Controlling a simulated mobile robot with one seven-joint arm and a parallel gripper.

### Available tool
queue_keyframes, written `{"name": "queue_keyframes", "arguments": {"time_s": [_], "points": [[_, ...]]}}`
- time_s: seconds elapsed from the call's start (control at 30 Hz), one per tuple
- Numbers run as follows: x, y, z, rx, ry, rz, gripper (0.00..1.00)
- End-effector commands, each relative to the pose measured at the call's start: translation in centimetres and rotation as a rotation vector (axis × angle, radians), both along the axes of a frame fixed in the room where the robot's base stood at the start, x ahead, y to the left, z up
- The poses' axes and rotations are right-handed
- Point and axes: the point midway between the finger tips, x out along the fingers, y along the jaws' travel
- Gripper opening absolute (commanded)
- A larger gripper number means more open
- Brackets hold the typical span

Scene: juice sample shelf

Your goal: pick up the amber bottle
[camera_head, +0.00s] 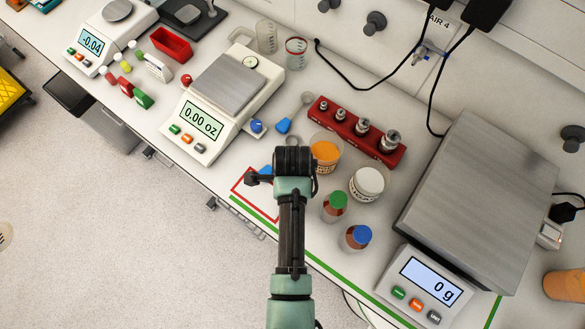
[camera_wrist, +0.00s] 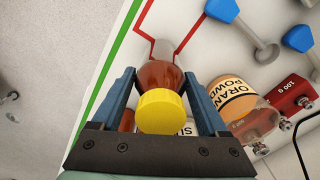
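The amber bottle (camera_wrist: 160,76), with a yellow cap (camera_wrist: 160,111), is between the two blue fingers of my gripper (camera_wrist: 160,78) in the wrist view. Its cap faces the camera. The fingertips lie on either side of its body, very close to it; I cannot tell whether they press on it. In the head view my gripper (camera_head: 265,178) is over the red outline on the bench, and my arm hides this bottle. Whether its base rests on the bench is not visible. Two other amber bottles, green-capped (camera_head: 334,208) and blue-capped (camera_head: 356,238), stand to the right.
An orange powder jar (camera_head: 325,152), a white-lidded jar (camera_head: 368,183) and a red weight block (camera_head: 356,133) stand close by. A scale (camera_head: 222,100) is at upper left, a larger one (camera_head: 480,205) at right. Green tape (camera_head: 345,277) runs along the bench's front edge.

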Motion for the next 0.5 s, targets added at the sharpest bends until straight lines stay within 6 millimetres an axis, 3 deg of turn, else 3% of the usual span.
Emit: {"name": "queue_keyframes", "arguments": {"time_s": [0.07, 0.4, 0.5], "points": [[0.01, 0.0, 0.02, 0.0, 0.0, 0.0, 0.6], [0.01, 0.0, 0.04, 0.0, 0.0, 0.0, 0.0], [0.06, 0.01, 0.09, 0.0, -0.002, 0.0, 0.0]]}}
